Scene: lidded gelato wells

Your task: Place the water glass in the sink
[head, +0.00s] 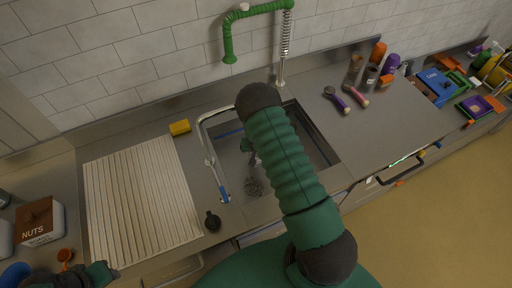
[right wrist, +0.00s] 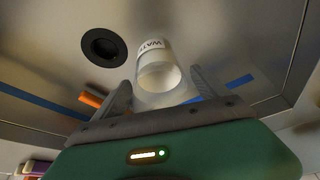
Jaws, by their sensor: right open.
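The water glass (right wrist: 152,52), a pale cup with a partly readable "WAT" label, is in the sink in the right wrist view. It sits between and just beyond the fingers of my right gripper (right wrist: 162,90), which are spread apart. I cannot tell whether they touch it or whether it stands upright. The sink (head: 322,152) is a steel basin in the middle of the head view; my right arm reaches down into it and hides part of it. The sink floor (right wrist: 58,75) shows around the glass. My left gripper (head: 100,272) is at the lower left, its jaws unclear.
A black round drain (right wrist: 103,47) lies left of the glass. A ribbed drainboard (head: 140,200), a yellow sponge (head: 180,127) and a NUTS box (head: 40,222) are left of the sink. Scoops (head: 336,98) and bottles stand right. A green spring tap (head: 228,45) hangs behind.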

